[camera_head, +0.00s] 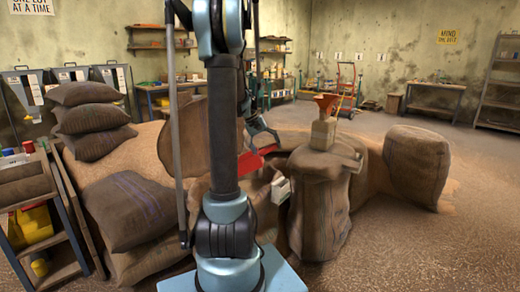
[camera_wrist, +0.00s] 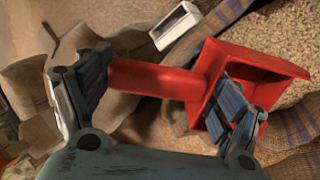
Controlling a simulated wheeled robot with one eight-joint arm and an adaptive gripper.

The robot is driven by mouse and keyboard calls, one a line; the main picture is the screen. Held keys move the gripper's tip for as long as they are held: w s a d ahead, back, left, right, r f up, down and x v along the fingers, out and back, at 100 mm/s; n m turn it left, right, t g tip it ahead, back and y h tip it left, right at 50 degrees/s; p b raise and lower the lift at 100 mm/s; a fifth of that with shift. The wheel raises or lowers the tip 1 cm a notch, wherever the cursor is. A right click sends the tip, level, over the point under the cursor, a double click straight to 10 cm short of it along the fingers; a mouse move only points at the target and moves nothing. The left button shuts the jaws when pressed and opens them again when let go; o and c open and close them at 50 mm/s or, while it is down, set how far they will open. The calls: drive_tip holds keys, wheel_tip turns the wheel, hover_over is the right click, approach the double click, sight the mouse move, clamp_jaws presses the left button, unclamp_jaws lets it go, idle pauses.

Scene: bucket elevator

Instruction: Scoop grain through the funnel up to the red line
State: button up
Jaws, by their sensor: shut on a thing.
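My gripper (camera_head: 264,136) is shut on a red scoop (camera_head: 256,160). In the wrist view my gripper (camera_wrist: 165,95) has one finger at the handle end and the other over the bowl side of the scoop (camera_wrist: 160,80). The visible inside of the bowl looks red and bare. Loose grain (camera_wrist: 285,70) lies beside the bowl, at the right of the wrist view. An orange-red funnel (camera_head: 326,101) sits upright on a beige container (camera_head: 323,133), right of my gripper in the head view. The container stands on a brown sack (camera_head: 318,205). I cannot make out a red line.
A white box-like object (camera_head: 281,189) is near the scoop; one also shows in the wrist view (camera_wrist: 176,26). Stacked sacks (camera_head: 95,120) and a cart (camera_head: 35,215) stand left. A full sack (camera_head: 415,165) is at right. The floor at far right is clear.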

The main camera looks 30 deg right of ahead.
drive_tip(key=shift+w+a, duration=0.35)
drive_tip(key=shift+a, duration=0.3)
drive_tip(key=shift+w+a+f, duration=0.1)
drive_tip(key=shift+f, duration=0.25)
drive_tip(key=shift+w+a+f, duration=0.85)
drive_tip(key=shift+a+f, duration=0.95)
drive_tip(key=shift+f, duration=3.5)
drive_tip(key=shift+w+a+f, duration=0.8)
drive_tip(key=shift+a+f, duration=0.95)
drive_tip(key=shift+f, duration=3.55)
drive_tip(key=shift+s+d+r+t+y, duration=0.5)
drive_tip(key=shift+d+r+y, duration=0.5)
drive_tip(key=shift+r, duration=1.2)
drive_tip(key=shift+s+d+r+t+y, duration=0.5)
drive_tip(key=shift+d+r+y, duration=0.45)
drive_tip(key=shift+r, duration=1.25)
drive_tip(key=shift+s+d+r+t+y, duration=0.45)
drive_tip(key=shift+d+r+y, duration=0.55)
drive_tip(key=shift+r, duration=1.2)
drive_tip(key=shift+w+a+r, duration=0.1)
drive_tip(key=shift+r, duration=0.05)
